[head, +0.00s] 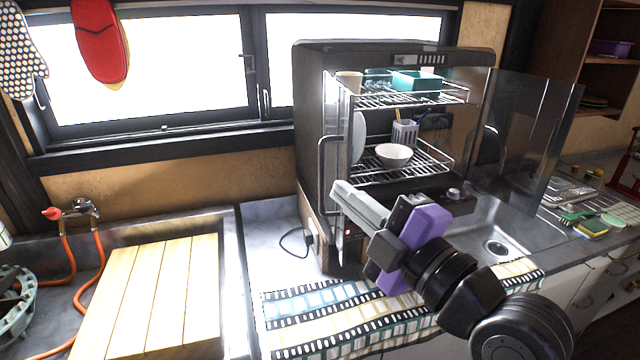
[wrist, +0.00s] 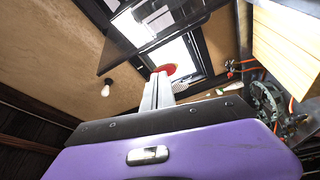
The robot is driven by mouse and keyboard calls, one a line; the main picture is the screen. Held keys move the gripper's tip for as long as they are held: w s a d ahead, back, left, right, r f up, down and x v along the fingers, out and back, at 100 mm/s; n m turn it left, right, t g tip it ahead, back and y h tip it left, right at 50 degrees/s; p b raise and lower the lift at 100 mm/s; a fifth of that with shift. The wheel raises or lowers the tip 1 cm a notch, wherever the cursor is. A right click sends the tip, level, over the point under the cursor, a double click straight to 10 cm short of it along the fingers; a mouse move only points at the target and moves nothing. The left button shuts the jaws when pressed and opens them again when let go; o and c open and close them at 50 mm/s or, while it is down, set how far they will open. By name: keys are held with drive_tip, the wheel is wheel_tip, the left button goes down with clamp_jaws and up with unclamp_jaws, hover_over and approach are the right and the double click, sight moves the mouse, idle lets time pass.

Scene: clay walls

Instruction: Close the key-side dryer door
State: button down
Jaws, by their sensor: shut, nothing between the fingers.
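The dish dryer (head: 310,120) is a dark cabinet on the counter with wire racks of dishes inside. Both doors stand open. The left door (head: 338,135) is seen nearly edge-on, with a long bar handle (head: 322,175) on its outer face. The right door (head: 545,135) is a clear glass panel swung out to the right. I cannot make out a key, so which door is key-side is unclear. My gripper (head: 340,192) is shut and empty, its fingertips overlapping the left door's lower part; contact cannot be told. Its fingers also show in the wrist view (wrist: 158,92).
Bowls and cups stand on the racks.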

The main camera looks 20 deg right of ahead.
drive_tip(key=w+a+f+n+g+p, duration=0.25)
drive_tip(key=w+a+n, duration=0.2)
drive_tip(key=w, duration=0.45)
drive_tip(key=shift+d+f+m+t+y+p, duration=0.2)
drive_tip(key=shift+d+p, duration=0.3)
drive_tip(key=shift+d, duration=0.3)
drive_tip(key=shift+d+f+m+t+y+p, duration=0.15)
drive_tip(key=shift+d+p, duration=0.3)
drive_tip(key=shift+d, duration=0.35)
